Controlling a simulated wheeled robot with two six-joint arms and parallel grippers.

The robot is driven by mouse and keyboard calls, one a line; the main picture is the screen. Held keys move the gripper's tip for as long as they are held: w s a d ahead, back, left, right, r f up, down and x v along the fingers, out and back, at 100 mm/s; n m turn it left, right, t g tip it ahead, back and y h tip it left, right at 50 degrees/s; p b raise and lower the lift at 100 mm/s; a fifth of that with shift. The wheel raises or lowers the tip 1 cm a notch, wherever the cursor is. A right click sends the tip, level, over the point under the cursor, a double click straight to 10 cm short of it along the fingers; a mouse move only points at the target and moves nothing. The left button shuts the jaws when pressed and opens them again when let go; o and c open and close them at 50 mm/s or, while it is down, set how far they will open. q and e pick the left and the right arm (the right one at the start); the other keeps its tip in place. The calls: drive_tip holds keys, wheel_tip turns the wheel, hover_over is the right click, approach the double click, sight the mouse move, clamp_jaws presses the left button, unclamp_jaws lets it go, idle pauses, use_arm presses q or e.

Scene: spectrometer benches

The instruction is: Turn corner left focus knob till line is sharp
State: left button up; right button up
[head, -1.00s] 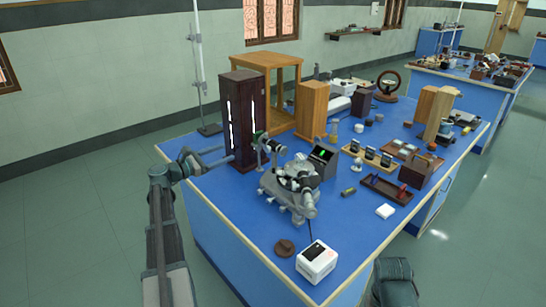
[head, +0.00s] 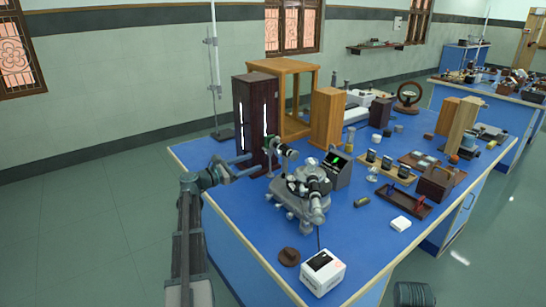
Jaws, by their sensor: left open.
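The grey spectrometer (head: 300,192) stands on the near left part of the blue bench, with its tubes at about the height of its round table. A small dark screen box (head: 337,168) with a green mark stands just behind it. The focus knob is too small to make out. My left gripper (head: 254,163) is open and empty, left of the spectrometer, in front of the dark lamp housing. Its fingers point right toward the near tube end (head: 272,148), apart from it as far as I can see.
The tall dark lamp housing (head: 255,115) with bright slits stands close behind my left gripper. A white box (head: 322,271) and a brown disc (head: 289,256) lie at the front. Wooden stands (head: 327,118) and trays fill the bench's back and right.

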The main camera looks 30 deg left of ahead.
sight(276, 154)
use_arm(q)
drive_tip(key=x, duration=1)
drive_tip(key=shift+w, duration=0.2)
clamp_jaws()
